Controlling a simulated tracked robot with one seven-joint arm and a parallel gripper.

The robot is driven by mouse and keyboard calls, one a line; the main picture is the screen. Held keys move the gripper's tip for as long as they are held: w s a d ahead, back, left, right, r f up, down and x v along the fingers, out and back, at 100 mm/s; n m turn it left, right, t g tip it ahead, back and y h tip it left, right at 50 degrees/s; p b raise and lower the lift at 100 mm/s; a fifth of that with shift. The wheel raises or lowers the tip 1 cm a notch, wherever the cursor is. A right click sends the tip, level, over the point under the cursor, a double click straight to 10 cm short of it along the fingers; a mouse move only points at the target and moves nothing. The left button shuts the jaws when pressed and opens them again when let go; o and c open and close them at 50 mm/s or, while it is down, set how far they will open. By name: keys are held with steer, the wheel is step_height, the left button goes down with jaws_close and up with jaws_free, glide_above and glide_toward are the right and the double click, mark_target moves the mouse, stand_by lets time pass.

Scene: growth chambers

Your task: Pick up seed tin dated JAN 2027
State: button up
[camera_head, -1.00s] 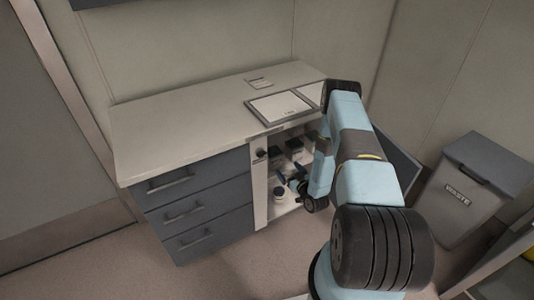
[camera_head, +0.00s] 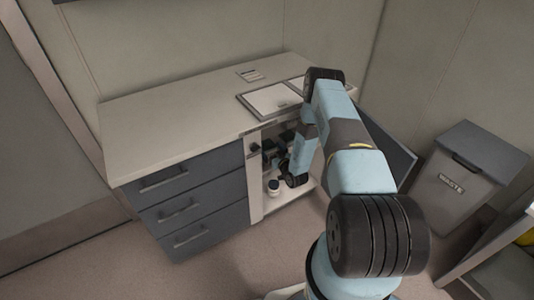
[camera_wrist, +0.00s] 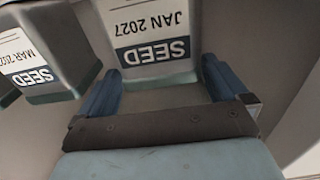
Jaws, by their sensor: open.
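The seed tin dated JAN 2027 (camera_wrist: 150,28) is at the top middle of the wrist view, its white and dark blue label upside down in the picture. My gripper (camera_wrist: 162,70) is open, with one blue finger at each side of this tin's near end. I cannot tell whether the fingers touch it. A second seed tin (camera_wrist: 28,62), dated MAR with the year cut off, stands just left of the left finger. In the head view my arm reaches into the open cupboard; its links hide much of the inside, and the labels there are too small to read.
A small white jar with a dark lid (camera_head: 273,187) stands on the cupboard floor. The cupboard door (camera_head: 388,150) is open to the right. The counter (camera_head: 170,108) above bears a framed panel (camera_head: 272,97). A waste bin (camera_head: 450,185) stands at right.

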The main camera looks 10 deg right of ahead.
mark_target(267, 145)
steer(key=shift+x, duration=1.95)
steer(key=c, duration=1)
steer(key=shift+r, duration=0.1)
steer(key=shift+c, duration=0.2)
